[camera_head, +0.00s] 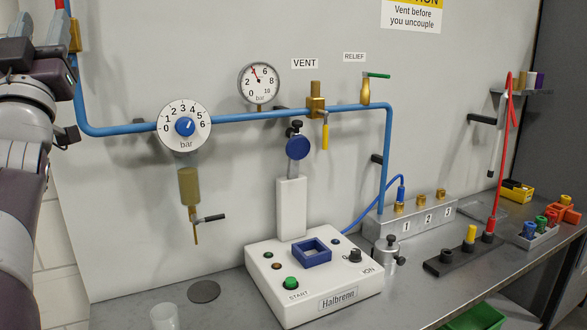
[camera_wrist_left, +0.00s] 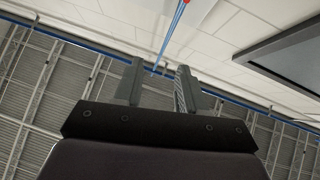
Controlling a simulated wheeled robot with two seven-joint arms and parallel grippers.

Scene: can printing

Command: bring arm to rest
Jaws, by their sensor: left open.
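My left arm (camera_head: 18,175) stands upright along the left edge of the head view, in front of the wall panel. My left gripper (camera_head: 40,24) is at its top, in the upper left corner, with its fingers pointing up. It appears close to the blue pipe, but I cannot tell whether they touch. In the left wrist view the two fingers of my left gripper (camera_wrist_left: 160,66) are apart with nothing held between them. Beyond them are ceiling and wall surfaces. My right gripper is in neither view.
The blue pipe (camera_head: 245,117) crosses the panel with a dial regulator (camera_head: 185,126) and a gauge (camera_head: 259,83). A white Halbrenn machine (camera_head: 317,281) stands on the grey bench (camera_head: 445,272). A clear cup (camera_head: 164,317) and a dark disc (camera_head: 204,292) are at the bench's left.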

